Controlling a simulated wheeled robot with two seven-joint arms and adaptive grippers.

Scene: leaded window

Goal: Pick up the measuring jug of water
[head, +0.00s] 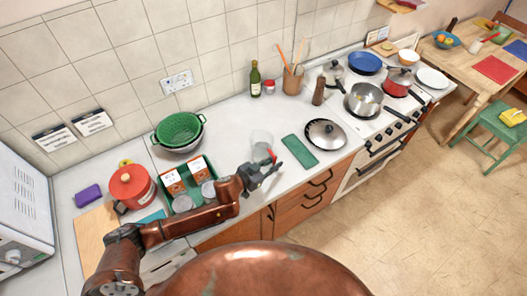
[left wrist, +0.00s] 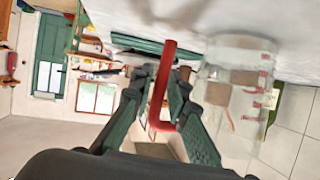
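The measuring jug (head: 262,138) is clear glass with a red handle and stands on the white counter, left of the green mat. In the left wrist view the jug (left wrist: 240,85) fills the right of the picture, with red markings on its side. Its red handle (left wrist: 164,85) lies between the fingers. My left gripper (head: 264,172) is at the jug's near side, at the handle. In the left wrist view its fingers (left wrist: 158,103) are apart, one on each side of the handle. The water cannot be made out clearly. My right gripper does not show.
Left of the jug are a green tray (head: 213,163) with boxes and tins, and a green colander (head: 179,128). A green mat (head: 299,151) and a pan lid (head: 326,133) lie to the right. A bottle (head: 255,80) stands behind.

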